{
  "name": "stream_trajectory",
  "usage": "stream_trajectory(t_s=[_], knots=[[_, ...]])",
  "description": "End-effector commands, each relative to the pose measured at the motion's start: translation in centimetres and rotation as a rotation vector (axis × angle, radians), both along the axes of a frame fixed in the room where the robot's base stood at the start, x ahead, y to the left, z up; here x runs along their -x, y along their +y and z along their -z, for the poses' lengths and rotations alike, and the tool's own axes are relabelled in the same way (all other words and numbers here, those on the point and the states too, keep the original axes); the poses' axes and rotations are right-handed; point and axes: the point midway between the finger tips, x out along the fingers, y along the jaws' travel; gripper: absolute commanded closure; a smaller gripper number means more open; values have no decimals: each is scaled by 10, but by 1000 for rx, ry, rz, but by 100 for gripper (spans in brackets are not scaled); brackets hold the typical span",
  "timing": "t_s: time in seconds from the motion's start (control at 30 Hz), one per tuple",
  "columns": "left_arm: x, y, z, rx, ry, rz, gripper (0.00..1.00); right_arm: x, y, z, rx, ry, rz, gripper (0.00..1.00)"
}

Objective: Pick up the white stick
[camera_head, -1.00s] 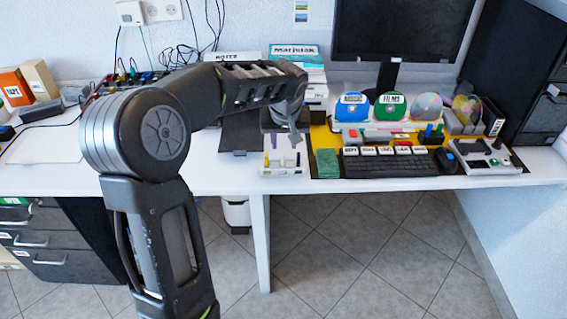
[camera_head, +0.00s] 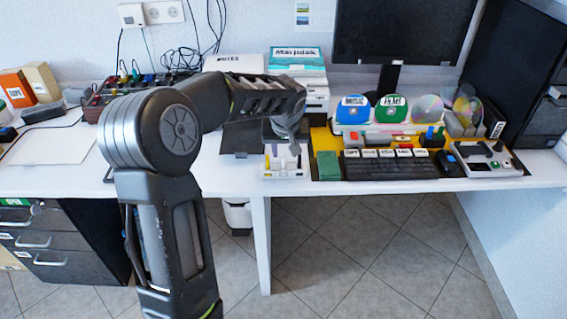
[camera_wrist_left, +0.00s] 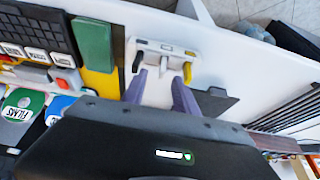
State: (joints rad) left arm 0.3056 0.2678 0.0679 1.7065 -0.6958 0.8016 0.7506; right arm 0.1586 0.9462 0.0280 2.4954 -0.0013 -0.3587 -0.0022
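A small white holder (camera_head: 285,172) stands near the front edge of the desk and carries a few short upright sticks. In the left wrist view the holder (camera_wrist_left: 168,46) shows a black stick (camera_wrist_left: 137,62), a white stick (camera_wrist_left: 164,66) in the middle and a yellow stick (camera_wrist_left: 187,71). My left gripper (camera_head: 284,149) is just above the holder. In the left wrist view the left gripper (camera_wrist_left: 160,88) has its two purple-grey fingers spread, one on each side of the white stick, with a gap between. I cannot tell whether a finger touches it. My right gripper is out of view.
A green block (camera_head: 327,165) and a black keyboard (camera_head: 390,166) lie close to the right of the holder. Behind them stand discs in a rack (camera_head: 372,128). A dark flat pad (camera_head: 238,138) is to the left. The desk's front left is mostly clear.

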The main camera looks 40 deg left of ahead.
Motion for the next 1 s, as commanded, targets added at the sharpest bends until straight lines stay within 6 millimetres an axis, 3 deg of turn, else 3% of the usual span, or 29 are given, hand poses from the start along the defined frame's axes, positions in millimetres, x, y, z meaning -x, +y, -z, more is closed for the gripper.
stream_trajectory(t_s=[0.3,0.9,1.0], knots=[[-10,11,37,1,2,0,65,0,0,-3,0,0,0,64],[-10,12,37,1,1,0,65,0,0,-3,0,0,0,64],[-10,12,37,1,1,0,73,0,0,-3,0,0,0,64]])
